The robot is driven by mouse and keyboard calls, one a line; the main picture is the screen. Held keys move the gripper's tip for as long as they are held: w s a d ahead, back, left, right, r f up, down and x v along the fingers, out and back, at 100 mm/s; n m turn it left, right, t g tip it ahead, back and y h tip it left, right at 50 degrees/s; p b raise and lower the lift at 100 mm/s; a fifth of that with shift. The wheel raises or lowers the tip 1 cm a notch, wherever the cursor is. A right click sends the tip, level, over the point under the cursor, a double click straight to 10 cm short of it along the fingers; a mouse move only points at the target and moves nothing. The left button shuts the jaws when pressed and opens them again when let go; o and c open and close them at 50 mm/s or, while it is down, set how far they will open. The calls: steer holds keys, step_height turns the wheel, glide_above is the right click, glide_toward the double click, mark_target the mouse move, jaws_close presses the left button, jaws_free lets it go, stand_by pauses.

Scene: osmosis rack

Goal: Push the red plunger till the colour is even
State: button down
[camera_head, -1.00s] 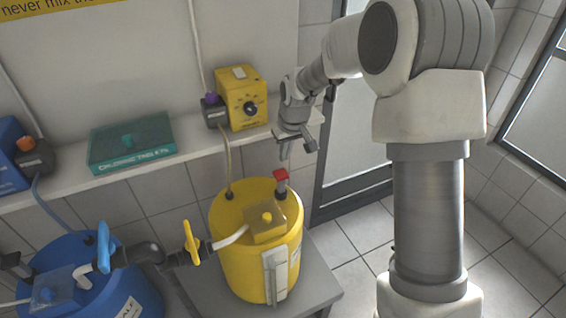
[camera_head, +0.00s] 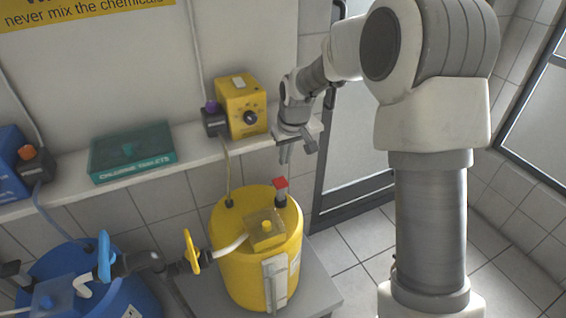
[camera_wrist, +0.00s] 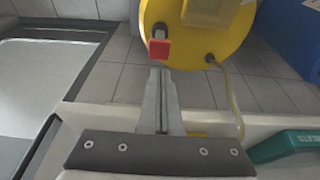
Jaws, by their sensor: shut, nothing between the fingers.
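The red plunger (camera_head: 281,184) stands on a dark stem at the back right of the yellow tank's (camera_head: 236,278) lid. It also shows in the wrist view (camera_wrist: 159,48), just beyond my fingertips. My gripper (camera_head: 285,160) is shut and empty, pointing down above the plunger. In the head view there appears to be a small gap between the fingertips and the red cap; I cannot tell exactly how large. In the wrist view the closed fingers (camera_wrist: 158,72) line up with the cap. The liquid inside the tank is hidden, so its colour cannot be seen.
A yellow pump box (camera_head: 241,104) and a green chlorine tablets box (camera_head: 132,150) sit on the shelf behind. A blue tank (camera_head: 135,290) with pipes and a yellow valve handle (camera_head: 191,252) is at the left. Open tiled floor (camera_head: 365,245) lies to the right.

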mark_target(280, 183)
steer(key=w+r+g+p, duration=0.1)
steer(key=p, duration=0.1)
steer(key=w+a+r+g+p, duration=0.1)
steer(key=r+p, duration=0.1)
steer(key=p, duration=0.1)
steer(key=w+r+g+h+p, duration=0.1)
steer(key=p, duration=0.2)
steer(key=shift+a+r, duration=0.2)
steer(key=shift+r, duration=0.2)
steer(key=shift+f, duration=0.1)
step_height(280, 183, down, 14)
steer(key=shift+r+p, duration=0.1)
steer(key=shift+p, duration=0.6)
step_height(280, 183, down, 5)
steer(key=b, duration=0.4)
steer(key=shift+b, duration=0.4)
steer(key=shift+s, duration=0.1)
